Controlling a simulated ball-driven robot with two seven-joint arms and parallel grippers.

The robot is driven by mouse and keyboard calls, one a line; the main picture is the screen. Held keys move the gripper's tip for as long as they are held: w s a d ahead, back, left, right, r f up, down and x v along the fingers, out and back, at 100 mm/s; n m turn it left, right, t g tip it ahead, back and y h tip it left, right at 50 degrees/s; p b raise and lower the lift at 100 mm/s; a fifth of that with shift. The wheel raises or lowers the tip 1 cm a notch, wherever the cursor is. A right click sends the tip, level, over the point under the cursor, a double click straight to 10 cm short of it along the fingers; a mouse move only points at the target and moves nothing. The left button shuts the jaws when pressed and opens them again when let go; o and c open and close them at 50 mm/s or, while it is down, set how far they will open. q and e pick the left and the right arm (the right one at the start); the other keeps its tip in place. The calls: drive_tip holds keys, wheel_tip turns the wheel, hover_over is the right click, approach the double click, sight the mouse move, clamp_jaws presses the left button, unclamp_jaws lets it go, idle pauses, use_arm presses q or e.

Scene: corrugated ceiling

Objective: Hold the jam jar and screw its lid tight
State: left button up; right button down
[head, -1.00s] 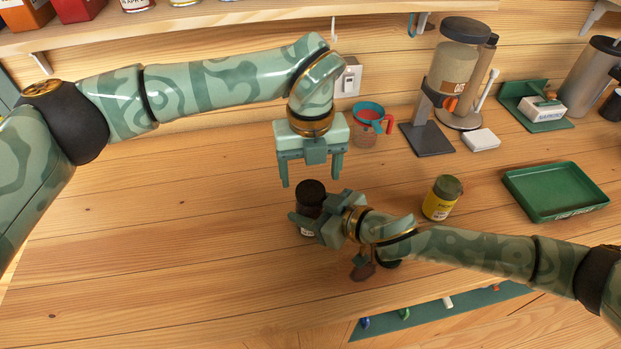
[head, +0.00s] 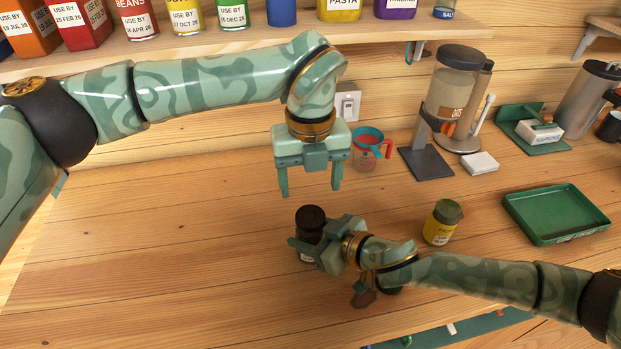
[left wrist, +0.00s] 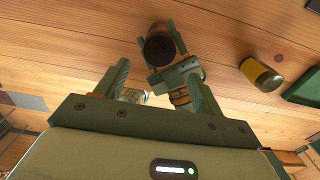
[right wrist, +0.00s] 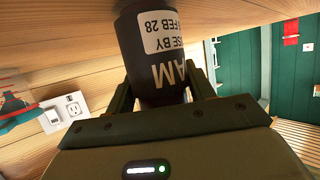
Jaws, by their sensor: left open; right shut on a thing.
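The jam jar (head: 309,238) is dark and stands upright on the wooden counter. Its dark round lid (head: 310,214) sits on top; I cannot tell how tight it is. My right gripper (head: 312,249) is shut on the jar's body from the right. In the right wrist view the jar (right wrist: 158,72) shows a white use-by label and the word JAM between the fingers. My left gripper (head: 310,190) is open and empty, fingers pointing down, above and apart from the lid. In the left wrist view the lid (left wrist: 159,50) shows beyond the open fingers.
A yellow-labelled jar (head: 441,224) stands right of the held jar. A green tray (head: 556,238), a dispenser (head: 452,90) and a red-and-teal cup (head: 368,150) are further back. Counter to the left is clear. A shelf (head: 210,50) with packages runs above my left arm.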

sight(310, 215)
use_arm(q)
wheel_tip(310, 215, down, 8)
drive_tip(key=shift+r, duration=0.1)
idle(0.4)
drive_tip(key=c, duration=1)
drive_tip(key=o, duration=1.1)
drive_tip(key=shift+r, duration=2.3)
drive_tip(key=o, duration=0.5)
